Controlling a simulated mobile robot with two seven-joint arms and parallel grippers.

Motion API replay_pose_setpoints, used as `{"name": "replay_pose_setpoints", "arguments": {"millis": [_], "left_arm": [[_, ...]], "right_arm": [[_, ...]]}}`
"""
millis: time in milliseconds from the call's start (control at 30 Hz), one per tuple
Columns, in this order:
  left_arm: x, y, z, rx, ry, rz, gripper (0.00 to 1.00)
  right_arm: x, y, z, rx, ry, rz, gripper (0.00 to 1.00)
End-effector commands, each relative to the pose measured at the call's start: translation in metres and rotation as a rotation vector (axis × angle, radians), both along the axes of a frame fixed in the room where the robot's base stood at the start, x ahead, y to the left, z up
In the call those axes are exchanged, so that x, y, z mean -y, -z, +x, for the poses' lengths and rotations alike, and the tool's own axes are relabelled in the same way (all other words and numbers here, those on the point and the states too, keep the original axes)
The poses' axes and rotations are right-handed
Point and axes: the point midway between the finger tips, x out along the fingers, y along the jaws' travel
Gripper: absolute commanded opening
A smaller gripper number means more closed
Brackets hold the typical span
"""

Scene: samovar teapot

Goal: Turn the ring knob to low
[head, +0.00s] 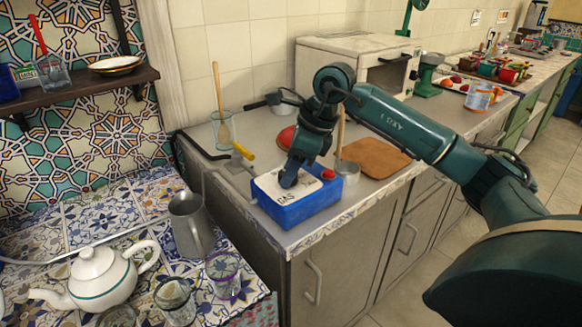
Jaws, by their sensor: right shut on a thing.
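A blue box (302,213) with a white top plate stands near the front left corner of the grey counter. The plate carries dark lettering that seems to read "GAS". A red knob or button (328,174) sits at the box's right back corner. My right gripper (289,180) points down onto the white plate, left of the red part. It is shut on the ring knob, which the fingers hide, so its setting cannot be read. My left gripper is not in view.
A wooden board (375,157), a small metal pot (347,172) and a yellow-handled tap (242,152) are close to the box. A white teapot (100,275), a grey metal jug (190,224) and several glasses stand on the tiled surface at left.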

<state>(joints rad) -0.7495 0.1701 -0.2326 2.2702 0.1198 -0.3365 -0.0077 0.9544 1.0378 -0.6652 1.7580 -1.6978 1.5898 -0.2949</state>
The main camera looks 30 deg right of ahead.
Motion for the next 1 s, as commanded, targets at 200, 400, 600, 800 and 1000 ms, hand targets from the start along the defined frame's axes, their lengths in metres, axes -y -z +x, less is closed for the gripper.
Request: {"name": "replay_pose_setpoints", "arguments": {"millis": [200,400,600,800,1000], "left_arm": [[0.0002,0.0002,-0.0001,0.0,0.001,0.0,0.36],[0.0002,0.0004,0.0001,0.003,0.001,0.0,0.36],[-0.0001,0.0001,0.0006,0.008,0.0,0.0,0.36],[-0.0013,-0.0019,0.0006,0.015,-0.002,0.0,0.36],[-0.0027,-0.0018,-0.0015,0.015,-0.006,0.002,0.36]], "right_arm": [[-0.0005,-0.0003,-0.0006,0.001,0.082,-0.001,0.14],[-0.0015,-0.0002,-0.0011,0.002,0.227,0.0,0.14],[-0.0026,-0.0003,-0.0015,0.002,0.4,0.001,0.14],[-0.0035,-0.0003,-0.0017,0.002,0.556,0.0,0.14],[-0.0037,-0.0005,-0.0016,0.003,0.674,0.0,0.14]]}}
